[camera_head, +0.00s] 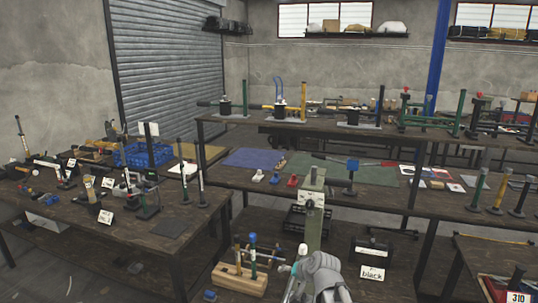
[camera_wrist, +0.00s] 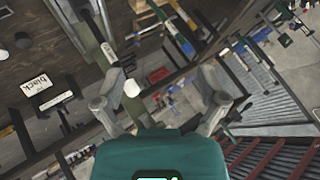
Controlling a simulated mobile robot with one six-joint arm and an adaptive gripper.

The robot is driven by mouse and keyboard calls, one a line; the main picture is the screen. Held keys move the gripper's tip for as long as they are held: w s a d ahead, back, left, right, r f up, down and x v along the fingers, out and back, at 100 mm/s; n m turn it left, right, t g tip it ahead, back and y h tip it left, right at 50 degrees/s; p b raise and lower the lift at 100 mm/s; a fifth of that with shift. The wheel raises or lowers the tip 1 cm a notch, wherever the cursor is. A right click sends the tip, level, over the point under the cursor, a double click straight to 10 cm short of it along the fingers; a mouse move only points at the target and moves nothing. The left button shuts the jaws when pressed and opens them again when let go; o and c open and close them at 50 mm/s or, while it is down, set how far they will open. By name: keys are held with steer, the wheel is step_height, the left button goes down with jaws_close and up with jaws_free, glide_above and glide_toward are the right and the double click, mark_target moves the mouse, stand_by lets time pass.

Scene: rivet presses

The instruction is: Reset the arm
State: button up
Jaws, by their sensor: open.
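My gripper (camera_wrist: 165,88) shows in the wrist view with its two grey fingers spread wide apart. It is open and nothing is held between the fingers. Past it, the wrist view is tilted and shows benches and floor at a distance. In the head view my grey arm is folded at the bottom middle, in front of the benches. I cannot make out the fingertips there.
A left workbench (camera_head: 176,230) carries presses, tools and a blue crate (camera_head: 143,154). A middle bench holds a blue mat (camera_head: 252,158) and a green mat (camera_head: 352,171). A wooden block with rods (camera_head: 239,280) and a "black" sign (camera_head: 373,273) stand low near my arm.

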steer(key=s+d+f+n+g+h+p, duration=0.1)
steer(key=s+d+g+h, duration=0.1)
steer(key=s+d, duration=0.3)
steer(key=s+d+f+n+g+h+p, duration=0.1)
steer(key=s+d+g+h, duration=0.2)
steer(key=s, duration=0.7)
steer(key=shift+s+d+f+n+g, duration=0.2)
steer(key=shift+d+n+g, duration=0.2)
steer(key=shift+d+g, duration=0.65)
